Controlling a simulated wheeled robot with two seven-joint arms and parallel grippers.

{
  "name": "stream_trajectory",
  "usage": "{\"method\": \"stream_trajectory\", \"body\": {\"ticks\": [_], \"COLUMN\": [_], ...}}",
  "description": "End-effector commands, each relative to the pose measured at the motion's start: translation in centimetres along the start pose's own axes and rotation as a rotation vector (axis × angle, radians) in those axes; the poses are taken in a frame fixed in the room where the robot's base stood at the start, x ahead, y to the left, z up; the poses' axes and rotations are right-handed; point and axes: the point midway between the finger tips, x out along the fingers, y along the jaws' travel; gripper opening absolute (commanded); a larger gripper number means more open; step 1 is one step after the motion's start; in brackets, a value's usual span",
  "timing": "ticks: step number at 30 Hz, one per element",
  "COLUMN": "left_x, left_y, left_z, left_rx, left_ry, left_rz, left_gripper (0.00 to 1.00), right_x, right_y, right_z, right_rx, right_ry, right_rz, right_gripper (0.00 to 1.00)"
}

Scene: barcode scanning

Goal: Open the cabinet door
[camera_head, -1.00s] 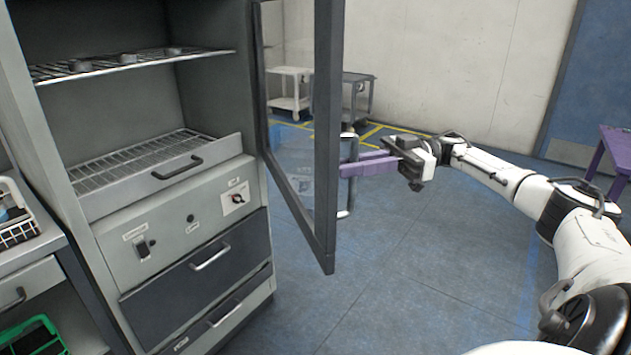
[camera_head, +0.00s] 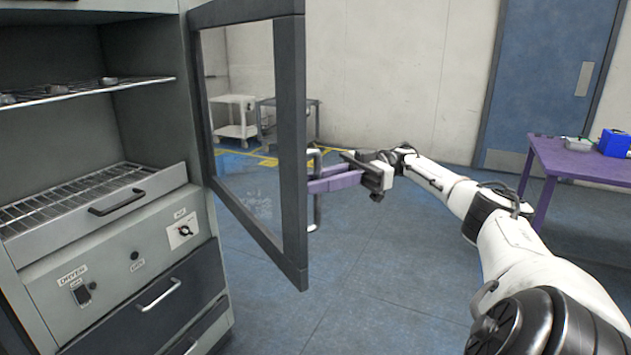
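The cabinet door (camera_head: 291,150) has a dark frame around a clear pane and stands swung open, out from the cabinet (camera_head: 150,215). A vertical metal bar handle (camera_head: 317,212) is on the door's outer face near its free edge. My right gripper (camera_head: 318,182) has purple fingers and reaches in from the right at the handle's mid-height. The fingers overlap the handle and seem to straddle it. Their tips are partly hidden by the door frame, so I cannot tell whether they press on the bar. My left gripper is not in view.
The cabinet holds a wire shelf (camera_head: 90,90), a pull-out rack (camera_head: 80,200) and drawers (camera_head: 150,305). White and grey carts (camera_head: 237,125) stand by the back wall. A purple table (camera_head: 570,160) is at the right. The blue floor between is clear.

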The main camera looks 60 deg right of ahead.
Motion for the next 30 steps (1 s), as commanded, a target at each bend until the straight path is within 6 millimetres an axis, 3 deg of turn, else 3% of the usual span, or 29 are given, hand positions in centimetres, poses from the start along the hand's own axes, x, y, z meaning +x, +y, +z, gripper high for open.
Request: {"method": "stream_trajectory", "body": {"ticks": [10, 21, 30], "left_x": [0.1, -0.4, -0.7], "left_y": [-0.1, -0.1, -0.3], "left_z": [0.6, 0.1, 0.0], "left_rx": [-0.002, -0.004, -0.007], "left_ry": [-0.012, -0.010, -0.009], "left_rz": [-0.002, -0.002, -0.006], "left_gripper": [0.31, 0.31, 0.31], "right_x": [0.0, -0.1, -0.1], "right_y": [0.1, 0.0, 0.0], "right_z": [-0.9, -7.7, -10.1], "right_rx": [-0.005, -0.008, -0.002], "right_ry": [0.002, 0.004, 0.002], "right_rz": [0.002, 0.002, 0.002], "right_gripper": [0.20, 0.20, 0.20]}}
